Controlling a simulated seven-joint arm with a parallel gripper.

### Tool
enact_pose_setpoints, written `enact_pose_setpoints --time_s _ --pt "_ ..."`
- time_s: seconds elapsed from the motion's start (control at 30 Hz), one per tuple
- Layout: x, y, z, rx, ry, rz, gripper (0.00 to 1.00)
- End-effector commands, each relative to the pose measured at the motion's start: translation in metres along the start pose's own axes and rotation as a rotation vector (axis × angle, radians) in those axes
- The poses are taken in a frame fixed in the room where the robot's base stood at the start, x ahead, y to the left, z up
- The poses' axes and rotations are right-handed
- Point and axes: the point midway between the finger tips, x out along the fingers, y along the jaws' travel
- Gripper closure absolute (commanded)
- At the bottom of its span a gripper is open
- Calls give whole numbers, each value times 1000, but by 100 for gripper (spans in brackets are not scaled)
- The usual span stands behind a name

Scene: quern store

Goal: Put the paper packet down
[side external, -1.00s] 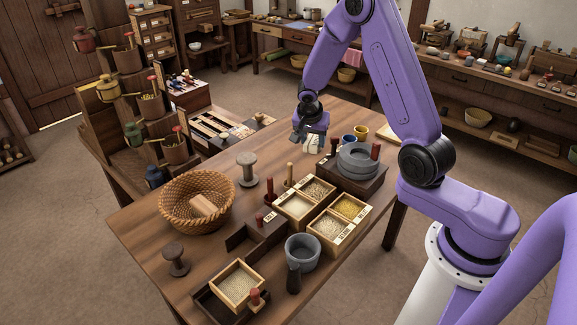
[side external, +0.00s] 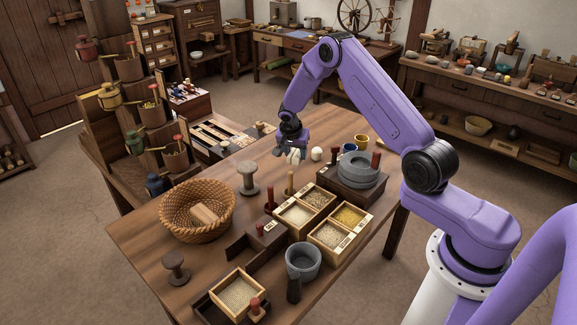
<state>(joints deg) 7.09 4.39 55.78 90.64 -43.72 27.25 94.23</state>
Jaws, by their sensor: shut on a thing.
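My gripper (side external: 291,147) is over the far part of the wooden table (side external: 140,235), left of the stone quern. It is shut on a small pale thing (side external: 295,157), which looks like the paper packet. The packet is partly hidden by the jaws and too small to make out clearly. I cannot tell whether its lower end touches the table top. A white rounded object (side external: 317,154) stands just right of it, apart from it.
The quern (side external: 358,170) and blue and yellow mugs (side external: 361,142) are to the right. A spool (side external: 247,178), wicker basket (side external: 180,232) and grain boxes (side external: 325,236) lie nearer. Upright handles (side external: 290,183) stand close in front. Table left of my gripper is clear.

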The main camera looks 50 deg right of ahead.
Motion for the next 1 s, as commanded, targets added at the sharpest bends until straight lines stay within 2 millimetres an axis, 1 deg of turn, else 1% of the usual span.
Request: enact_pose_setpoints --time_s 0.03,0.1,0.3,0.57,0.67,0.8,0.9,1.0 --pt "11 -4 0 -1 -2 4 79" --pt "22 -9 0 -1 -2 4 79" --pt "44 -23 -3 0 -1 3 79" --pt "55 -30 -4 0 -1 2 79" --pt "63 -34 -4 1 -1 3 79" --pt "82 -34 4 -2 -1 3 79" --pt "89 -34 6 -1 0 2 79" --pt "90 -34 7 0 1 1 79"
